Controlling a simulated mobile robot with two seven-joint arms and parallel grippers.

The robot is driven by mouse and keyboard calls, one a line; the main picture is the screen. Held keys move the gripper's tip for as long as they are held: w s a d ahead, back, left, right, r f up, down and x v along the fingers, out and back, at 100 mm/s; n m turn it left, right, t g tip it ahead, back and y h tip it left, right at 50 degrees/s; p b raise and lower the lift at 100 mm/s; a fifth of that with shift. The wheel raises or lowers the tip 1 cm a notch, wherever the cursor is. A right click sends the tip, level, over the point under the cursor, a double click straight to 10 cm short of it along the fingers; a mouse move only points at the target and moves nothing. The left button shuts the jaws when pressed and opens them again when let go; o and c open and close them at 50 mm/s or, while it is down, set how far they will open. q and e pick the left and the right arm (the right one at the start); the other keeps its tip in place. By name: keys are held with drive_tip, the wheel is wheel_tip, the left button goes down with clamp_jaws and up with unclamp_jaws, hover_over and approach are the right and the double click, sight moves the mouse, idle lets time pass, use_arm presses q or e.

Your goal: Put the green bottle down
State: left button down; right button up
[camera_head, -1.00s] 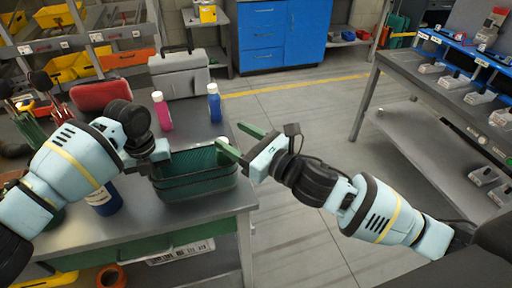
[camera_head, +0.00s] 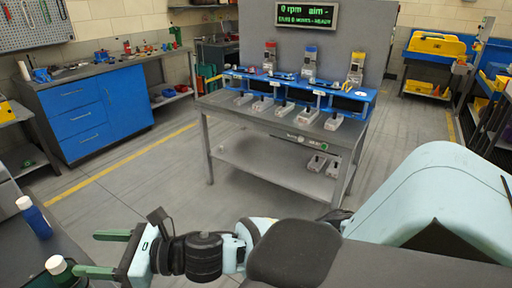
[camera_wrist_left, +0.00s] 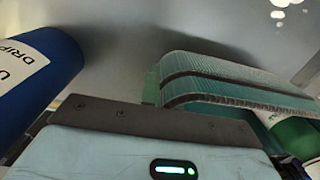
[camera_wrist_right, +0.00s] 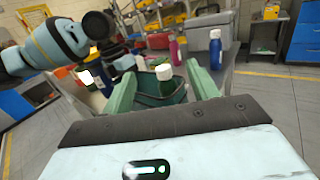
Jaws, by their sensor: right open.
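The green bottle (camera_head: 60,270) with a white cap stands at the lower left in the head view, just beyond my right gripper (camera_head: 103,254). In the right wrist view the bottle (camera_wrist_right: 160,89) shows between my two open, spread fingers (camera_wrist_right: 164,88), against the dark green ribbed tray (camera_wrist_right: 180,97). I cannot tell whether it is inside the tray. In the left wrist view a green, white-labelled part of it (camera_wrist_left: 295,135) shows at right, by the tray rim (camera_wrist_left: 230,88). My left gripper is out of the head view; its jaws do not show clearly.
A blue bottle (camera_head: 35,217) stands on the left table; a pink bottle (camera_wrist_right: 174,52) is near it. Another blue labelled bottle (camera_wrist_left: 40,70) is close to my left wrist. A metal workbench (camera_head: 285,120) stands ahead, with open floor (camera_head: 150,180) before it.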

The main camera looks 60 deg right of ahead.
drive_tip(key=s+d+f+m+g+h, duration=0.15)
drive_tip(key=s+f+m, duration=0.25)
drive_tip(key=f+m, duration=0.4)
drive_tip(key=s+f+m+h, duration=0.2)
drive_tip(key=s+f+m, duration=0.2)
drive_tip(key=f+m, duration=0.35)
drive_tip(key=s+d+f+m+g+h, duration=0.15)
drive_tip(key=s+f+m, duration=0.25)
drive_tip(key=f+m, duration=0.4)
drive_tip(key=s+d+f+m+g+h, duration=0.2)
drive_tip(key=s+f+m, duration=0.4)
drive_tip(key=s+m, duration=0.3)
drive_tip(key=s+d+f+m+g+h, duration=0.2)
drive_tip(key=s+f+m, duration=0.5)
drive_tip(key=s, duration=0.6)
drive_tip(key=shift+s+m, duration=0.2)
drive_tip(key=shift+m, duration=0.65)
use_arm(q)
drive_tip(key=c, duration=1.6)
unclamp_jaws()
drive_tip(key=shift+o, duration=0.2)
wheel_tip(320, 180, up, 12)
drive_tip(key=shift+a, duration=0.2)
